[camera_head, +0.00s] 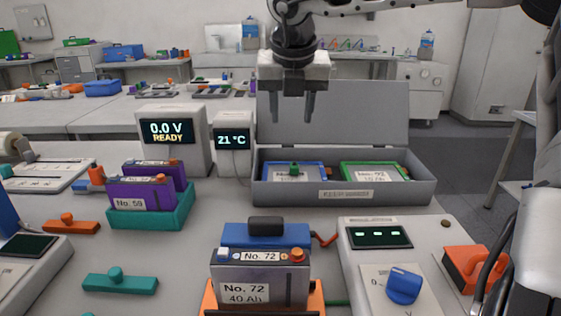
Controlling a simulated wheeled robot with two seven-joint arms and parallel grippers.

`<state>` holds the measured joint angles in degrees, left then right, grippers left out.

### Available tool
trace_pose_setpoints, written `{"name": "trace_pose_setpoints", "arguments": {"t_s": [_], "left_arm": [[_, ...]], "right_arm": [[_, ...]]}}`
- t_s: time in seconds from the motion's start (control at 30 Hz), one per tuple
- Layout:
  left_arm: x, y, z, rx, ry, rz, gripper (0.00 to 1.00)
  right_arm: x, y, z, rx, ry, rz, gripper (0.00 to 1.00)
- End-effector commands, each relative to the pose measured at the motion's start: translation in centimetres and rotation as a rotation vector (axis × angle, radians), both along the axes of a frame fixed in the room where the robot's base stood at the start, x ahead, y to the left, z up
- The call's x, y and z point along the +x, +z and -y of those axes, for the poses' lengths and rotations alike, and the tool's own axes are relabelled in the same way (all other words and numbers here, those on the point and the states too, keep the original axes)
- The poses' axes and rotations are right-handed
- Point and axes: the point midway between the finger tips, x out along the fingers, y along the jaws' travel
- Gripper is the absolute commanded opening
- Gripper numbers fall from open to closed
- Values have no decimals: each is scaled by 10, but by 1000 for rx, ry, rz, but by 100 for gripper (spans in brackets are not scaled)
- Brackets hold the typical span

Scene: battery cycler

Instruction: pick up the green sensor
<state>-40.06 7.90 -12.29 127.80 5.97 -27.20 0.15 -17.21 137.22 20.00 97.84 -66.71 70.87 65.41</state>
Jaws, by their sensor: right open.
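A small green knobbed piece (294,169), which looks like the green sensor, sits at the left inside the open grey case, over a blue-edged pack (309,175). A teal bar with a knob (120,282) lies on the bench at the front left; its colour is bluer. My right gripper (293,108) is open and empty, pointing down above the case, with clear space between its fingertips and the green piece. My left gripper is not in view.
The grey case (320,195) has its lid raised behind; a green-edged pack (375,172) lies at its right. Two display units (185,150) stand left of it. A No. 72 battery (258,275) and a knobbed control unit (435,240) stand in front. An orange bar (70,226) lies left.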

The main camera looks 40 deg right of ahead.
Motion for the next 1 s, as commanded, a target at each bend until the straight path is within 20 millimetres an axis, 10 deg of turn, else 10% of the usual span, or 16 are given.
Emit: {"name": "trace_pose_setpoints", "arguments": {"t_s": [0.3,1.0], "left_arm": [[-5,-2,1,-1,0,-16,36],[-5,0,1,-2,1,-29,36]], "right_arm": [[19,-64,17,4,1,-6,44],[36,-130,42,2,-1,-2,44]]}}
